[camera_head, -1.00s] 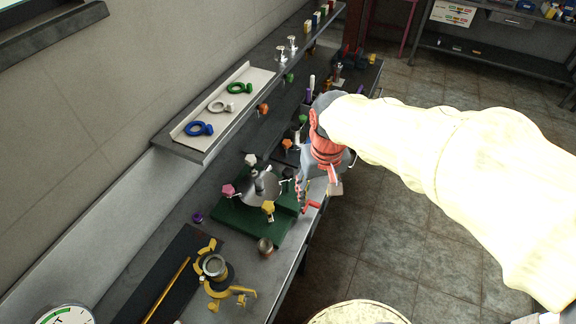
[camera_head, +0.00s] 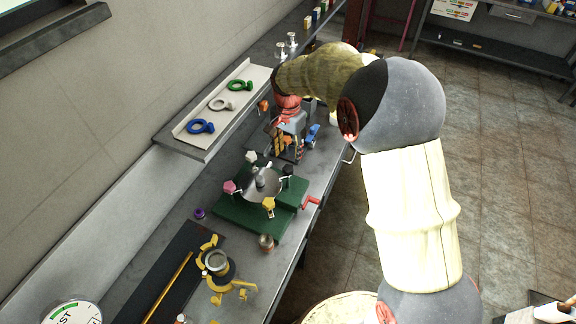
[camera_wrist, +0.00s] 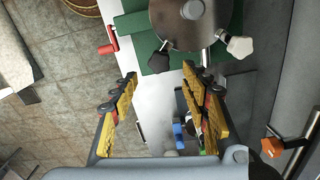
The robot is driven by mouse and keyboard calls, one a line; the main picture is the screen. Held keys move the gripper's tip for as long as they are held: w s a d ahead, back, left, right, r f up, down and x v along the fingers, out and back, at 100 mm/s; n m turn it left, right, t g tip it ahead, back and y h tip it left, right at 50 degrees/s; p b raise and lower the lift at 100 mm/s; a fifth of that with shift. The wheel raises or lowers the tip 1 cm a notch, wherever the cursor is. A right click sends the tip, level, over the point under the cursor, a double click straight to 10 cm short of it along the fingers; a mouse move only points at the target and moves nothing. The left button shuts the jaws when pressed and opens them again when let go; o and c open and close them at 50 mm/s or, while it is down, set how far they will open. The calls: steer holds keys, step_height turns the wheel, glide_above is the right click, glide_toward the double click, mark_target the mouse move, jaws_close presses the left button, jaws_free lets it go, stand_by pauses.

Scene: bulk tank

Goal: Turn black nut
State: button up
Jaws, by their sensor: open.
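The black nut (camera_head: 287,171) is at the right of a round metal lid (camera_head: 250,192) on a green base (camera_head: 232,213). In the wrist view the black nut (camera_wrist: 158,62) is at the lid's edge, just beyond and between my fingertips. My gripper (camera_head: 290,148) is open above the bench, a little beyond the nut in the head view. In the wrist view its two yellow-padded fingers (camera_wrist: 160,78) are spread apart, with nothing held. A white nut (camera_wrist: 239,46), a pink nut (camera_head: 230,187) and a yellow nut (camera_head: 268,204) are also around the lid.
A red handle (camera_head: 311,201) sticks out at the base's right. A shelf tray (camera_head: 220,108) with blue, white and green rings is along the wall. A yellow clamp (camera_head: 208,262) and small metal cup (camera_head: 266,242) are nearer. Open floor is on the right.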

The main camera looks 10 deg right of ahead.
mark_target(288, 168)
step_height(288, 168, down, 7)
steer(key=shift+s+f+b, duration=0.1)
steer(key=shift+f+b, duration=0.05)
steer(key=shift+b, duration=0.25)
steer(key=shift+c, duration=0.4)
steer(key=c, duration=1.1)
